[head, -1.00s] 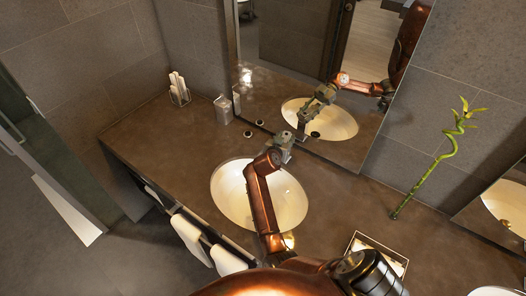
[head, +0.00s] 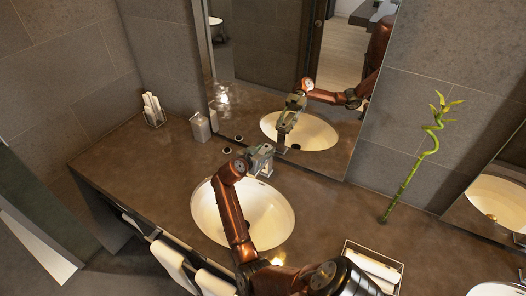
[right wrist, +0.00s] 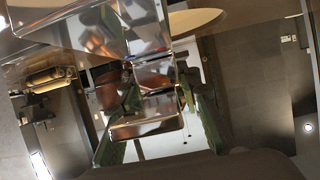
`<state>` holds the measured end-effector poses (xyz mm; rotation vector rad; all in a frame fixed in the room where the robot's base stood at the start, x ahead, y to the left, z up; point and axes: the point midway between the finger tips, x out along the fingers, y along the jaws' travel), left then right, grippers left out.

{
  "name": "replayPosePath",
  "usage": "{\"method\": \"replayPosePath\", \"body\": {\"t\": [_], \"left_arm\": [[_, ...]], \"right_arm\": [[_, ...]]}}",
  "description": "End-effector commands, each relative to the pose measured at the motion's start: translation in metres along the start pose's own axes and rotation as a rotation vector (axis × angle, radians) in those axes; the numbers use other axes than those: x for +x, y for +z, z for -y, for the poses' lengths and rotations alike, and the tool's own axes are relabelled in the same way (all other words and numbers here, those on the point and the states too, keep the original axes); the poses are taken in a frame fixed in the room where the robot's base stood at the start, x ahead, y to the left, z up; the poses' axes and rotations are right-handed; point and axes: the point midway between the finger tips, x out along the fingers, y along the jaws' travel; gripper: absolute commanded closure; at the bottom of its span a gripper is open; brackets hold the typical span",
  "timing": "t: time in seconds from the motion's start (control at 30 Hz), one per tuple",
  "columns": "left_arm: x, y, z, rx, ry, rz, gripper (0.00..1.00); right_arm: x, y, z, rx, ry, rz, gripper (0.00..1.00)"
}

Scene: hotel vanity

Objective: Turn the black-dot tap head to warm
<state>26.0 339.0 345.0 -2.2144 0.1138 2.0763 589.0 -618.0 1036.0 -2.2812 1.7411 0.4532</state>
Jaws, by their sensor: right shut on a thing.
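My right gripper (head: 262,153) is at the back rim of the oval cream basin (head: 281,222), shut on part of the chrome tap. In the right wrist view, the blocky chrome tap (right wrist: 150,128) stands between the green fingers of the same gripper (right wrist: 155,105). The gripper hides most of the tap in the head view. No black dot can be made out on the tap head, so its setting cannot be told. My left gripper is not in view.
A mirror (head: 270,60) rises close behind the tap. A dispenser (head: 200,127) and a holder with white rolls (head: 153,110) stand at the back left. A green bamboo stem (head: 408,178) and a tray (head: 372,263) are on the right. The brown counter (head: 140,165) is clear on the left.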

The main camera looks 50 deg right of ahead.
Motion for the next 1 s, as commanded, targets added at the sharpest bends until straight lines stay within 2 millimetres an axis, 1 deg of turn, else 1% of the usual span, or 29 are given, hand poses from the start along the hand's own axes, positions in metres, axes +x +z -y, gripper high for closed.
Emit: {"method": "replayPosePath", "body": {"t": [0.03,0.13,0.17,0.4,0.6,0.7,0.77,0.87,1.0], "left_arm": [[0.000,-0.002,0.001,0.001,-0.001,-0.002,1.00],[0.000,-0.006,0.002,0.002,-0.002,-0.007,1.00],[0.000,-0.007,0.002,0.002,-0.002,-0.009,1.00],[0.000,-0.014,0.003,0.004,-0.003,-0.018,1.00],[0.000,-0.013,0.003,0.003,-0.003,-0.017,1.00],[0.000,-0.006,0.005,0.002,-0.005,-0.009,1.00],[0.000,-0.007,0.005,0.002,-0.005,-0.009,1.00],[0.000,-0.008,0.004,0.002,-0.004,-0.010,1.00],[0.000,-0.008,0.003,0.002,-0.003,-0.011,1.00]], "right_arm": [[0.002,0.000,-0.005,-0.004,0.011,0.000,1.00],[0.002,0.000,-0.005,-0.004,0.010,0.000,1.00],[0.002,0.000,-0.005,-0.004,0.010,0.000,0.68],[0.001,0.000,-0.002,-0.003,0.004,0.000,0.51],[0.000,0.000,0.000,-0.002,0.000,0.000,0.51],[-0.001,0.000,0.000,-0.002,-0.001,0.000,0.51],[-0.005,0.000,0.001,-0.001,-0.002,0.000,0.51],[-0.017,0.001,0.001,-0.002,-0.003,0.002,0.51],[-0.045,0.002,0.001,0.000,-0.004,0.002,0.51]]}}
